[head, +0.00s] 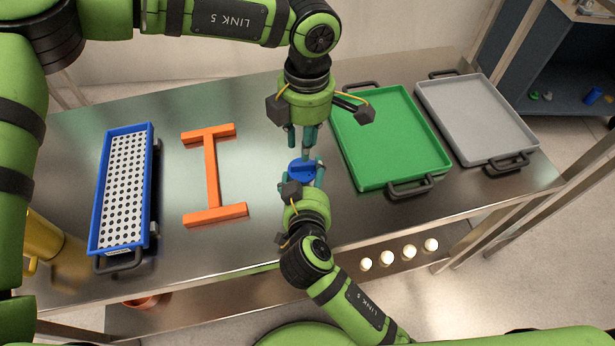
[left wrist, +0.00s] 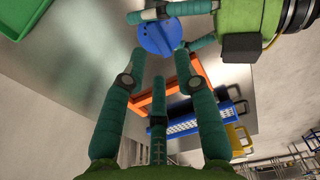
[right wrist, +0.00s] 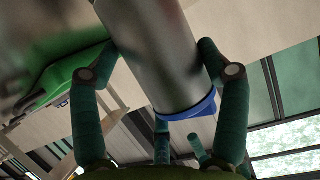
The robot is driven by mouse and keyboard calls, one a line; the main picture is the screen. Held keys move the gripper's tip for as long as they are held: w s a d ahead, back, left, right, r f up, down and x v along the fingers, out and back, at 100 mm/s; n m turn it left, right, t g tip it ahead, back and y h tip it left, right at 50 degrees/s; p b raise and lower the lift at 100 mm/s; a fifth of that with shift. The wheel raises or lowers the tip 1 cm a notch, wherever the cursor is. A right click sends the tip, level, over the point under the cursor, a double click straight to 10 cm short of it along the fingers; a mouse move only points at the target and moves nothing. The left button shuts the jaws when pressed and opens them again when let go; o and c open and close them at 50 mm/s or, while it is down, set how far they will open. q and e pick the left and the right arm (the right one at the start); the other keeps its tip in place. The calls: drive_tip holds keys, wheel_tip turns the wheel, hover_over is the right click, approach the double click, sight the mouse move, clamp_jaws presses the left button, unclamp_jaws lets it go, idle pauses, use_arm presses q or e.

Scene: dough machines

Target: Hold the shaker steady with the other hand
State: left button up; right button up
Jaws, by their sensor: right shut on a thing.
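The shaker is a metal cylinder (right wrist: 150,50) with a blue lid (right wrist: 190,108) in the right wrist view. In the head view only the blue lid (head: 301,170) shows clearly, between my two grippers. My right gripper (head: 304,180) comes from below in the picture and is shut on the shaker, its fingers on both sides of the metal body. My left gripper (head: 305,148) is above the lid in the picture, fingers pointing at it. In the left wrist view its fingers are spread, with the blue lid (left wrist: 158,36) just beyond the tips. Contact with it cannot be told.
An orange stand (head: 212,175) lies left of the grippers, and a blue perforated tray (head: 123,190) farther left. A green tray (head: 388,135) is close on the right, a grey tray (head: 475,115) beyond. A yellow jug (head: 42,240) is at the left edge.

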sight(304, 165)
use_arm(q)
wheel_tip(304, 165, down, 4)
drive_tip(key=shift+f, duration=0.15)
drive_tip(key=shift+s+a+f, duration=0.15)
drive_tip(key=shift+a+f, duration=0.05)
drive_tip(key=shift+f, duration=0.35)
use_arm(e)
drive_tip(key=shift+s+a, duration=0.1)
drive_tip(key=shift+a, duration=0.05)
use_arm(q)
drive_tip(key=shift+d, duration=0.1)
drive_tip(key=shift+d+r, duration=0.1)
drive_tip(key=shift+s+r, duration=0.1)
drive_tip(key=shift+r, duration=0.05)
